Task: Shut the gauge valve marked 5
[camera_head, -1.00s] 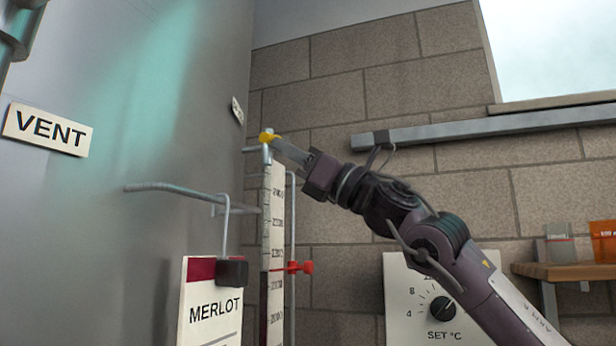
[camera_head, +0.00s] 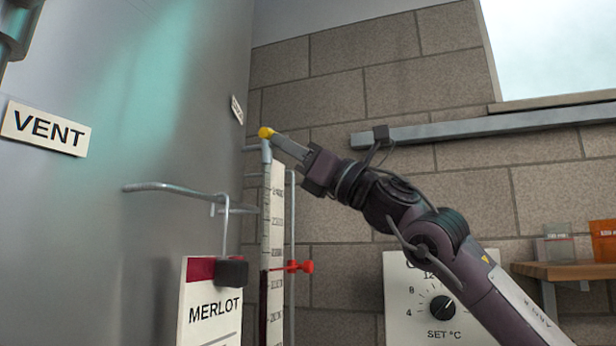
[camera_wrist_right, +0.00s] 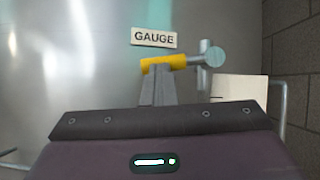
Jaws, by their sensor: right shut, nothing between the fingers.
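The gauge valve has a yellow handle (camera_head: 266,132) at the top of the upright level gauge (camera_head: 274,215) beside the steel tank. In the right wrist view the yellow handle (camera_wrist_right: 163,63) lies roughly sideways, below a sign reading GAUGE (camera_wrist_right: 155,39). My right gripper (camera_head: 279,139) is shut and empty, its fingertips at the handle's near side. In the wrist view the closed fingers (camera_wrist_right: 158,72) overlap the handle's lower edge; they look in contact, but I cannot be sure. No number 5 is readable. My left gripper is not seen.
A red pointer (camera_head: 300,267) sits lower on the gauge. A bent rod (camera_head: 180,190) sticks out from the tank, with a MERLOT card (camera_head: 212,308) below. A wall rail (camera_head: 470,132), a temperature dial (camera_head: 442,308) and a wooden shelf (camera_head: 565,271) are at right.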

